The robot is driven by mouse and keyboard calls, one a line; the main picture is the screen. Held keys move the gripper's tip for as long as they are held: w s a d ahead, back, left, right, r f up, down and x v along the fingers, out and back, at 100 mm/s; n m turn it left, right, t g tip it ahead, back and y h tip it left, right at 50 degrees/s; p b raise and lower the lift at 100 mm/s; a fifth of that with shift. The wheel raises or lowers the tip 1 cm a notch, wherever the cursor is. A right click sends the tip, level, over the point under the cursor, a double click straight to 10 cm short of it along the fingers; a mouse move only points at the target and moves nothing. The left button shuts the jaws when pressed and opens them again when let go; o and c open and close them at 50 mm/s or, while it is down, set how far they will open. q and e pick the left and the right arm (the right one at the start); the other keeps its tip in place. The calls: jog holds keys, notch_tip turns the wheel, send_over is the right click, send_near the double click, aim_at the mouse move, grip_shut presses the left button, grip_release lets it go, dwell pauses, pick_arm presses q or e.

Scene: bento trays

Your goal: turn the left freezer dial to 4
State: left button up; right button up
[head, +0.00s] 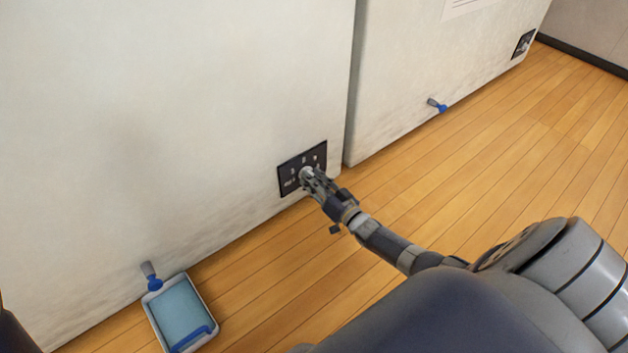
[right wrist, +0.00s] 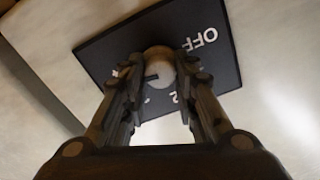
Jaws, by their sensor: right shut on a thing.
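The left freezer (head: 180,120) is a large white cabinet. Its dark dial panel (head: 289,168) sits low near its right edge, and the panel also shows in the right wrist view (right wrist: 215,40). The round pale dial (right wrist: 158,58) has a dark pointer mark. White OFF and a 2 show on the panel; other markings are partly hidden by the fingers. My right gripper (head: 310,178) is at the panel, with its fingers on both sides of the dial, shut on it; it fills the right wrist view (right wrist: 160,80). My left gripper is not in view.
A second white freezer (head: 410,75) stands to the right with its own dark panel (head: 523,44) and a blue-tipped drain spout (head: 437,105). A tray with blue liquid (head: 180,308) lies on the floor under the left freezer's spout (head: 151,276). Wood floor (head: 480,160) is clear to the right.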

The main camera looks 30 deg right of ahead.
jog(key=o, duration=1.1)
jog(key=s, duration=0.8)
jog(key=s+d, duration=0.1)
jog(key=s, duration=0.3)
